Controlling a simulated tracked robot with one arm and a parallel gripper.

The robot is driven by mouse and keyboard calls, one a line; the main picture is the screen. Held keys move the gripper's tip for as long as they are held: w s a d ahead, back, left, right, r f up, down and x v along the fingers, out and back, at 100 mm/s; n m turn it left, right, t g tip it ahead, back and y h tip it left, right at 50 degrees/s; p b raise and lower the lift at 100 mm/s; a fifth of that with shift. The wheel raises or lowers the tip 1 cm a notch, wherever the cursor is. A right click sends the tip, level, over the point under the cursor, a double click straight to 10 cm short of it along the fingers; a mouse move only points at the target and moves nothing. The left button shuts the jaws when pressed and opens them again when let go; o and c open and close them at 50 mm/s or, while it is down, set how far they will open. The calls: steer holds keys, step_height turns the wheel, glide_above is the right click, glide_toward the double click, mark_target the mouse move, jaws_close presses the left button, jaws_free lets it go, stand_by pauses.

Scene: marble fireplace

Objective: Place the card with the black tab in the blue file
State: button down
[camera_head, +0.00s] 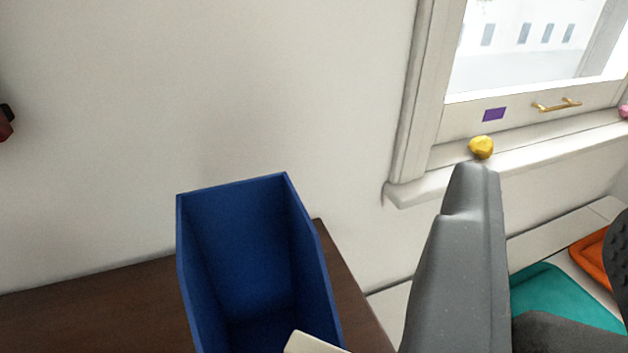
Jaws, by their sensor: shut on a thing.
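The blue file (250,255) is an open, upright box on the dark table, at the lower middle. Its front is cut off by the bottom edge. A cream corner (312,343), which looks like part of the card, shows at the bottom edge in front of the file's interior. Its black tab is not in view. A grey part of my gripper (460,265) rises from the bottom edge, right of the file. The grip itself is out of sight, so the contact between gripper and card is hidden.
The dark wooden table (100,305) is bare left of the file, against a plain wall. A yellow object (481,147) sits on the window sill at right. Teal (560,297) and orange (592,258) items and a dark textured shape (617,250) lie at lower right.

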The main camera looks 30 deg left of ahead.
steer(key=w+a+f, duration=0.2)
steer(key=a+f, duration=0.2)
steer(key=shift+w, duration=0.2)
stand_by(0.3)
steer(key=shift+a+f, duration=0.1)
steer(key=shift+f, duration=0.15)
steer(key=c, duration=1.1)
jaws_free()
steer(key=shift+o, duration=0.2)
steer(key=s+d, duration=0.1)
steer(key=s, duration=1.1)
steer(key=shift+r, duration=0.3)
steer(key=shift+w, duration=0.1)
